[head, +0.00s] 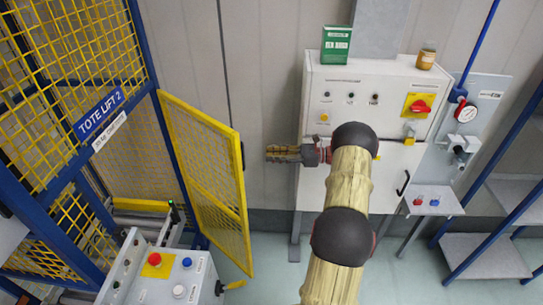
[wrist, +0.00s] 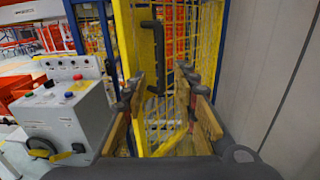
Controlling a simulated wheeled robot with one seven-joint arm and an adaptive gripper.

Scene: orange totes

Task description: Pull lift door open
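The lift door (head: 215,180) is a yellow-framed mesh door, standing ajar from the blue lift frame in the head view. It also shows ahead in the wrist view (wrist: 124,40). Its black handle (head: 242,155) is on the free edge; in the wrist view the handle (wrist: 158,60) is a vertical bar. My gripper (head: 268,153) points left at this edge, with a small gap to the handle in the head view. In the wrist view my gripper (wrist: 160,82) has its fingers spread, the handle appearing between and beyond them. Nothing is held.
A control box (head: 155,270) with buttons stands below the door; it shows at left in the wrist view (wrist: 62,105). A white cabinet (head: 335,95) with a green box (head: 335,45) and a jar (head: 426,57) stands behind my arm. The grey wall (wrist: 270,60) is close on the right.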

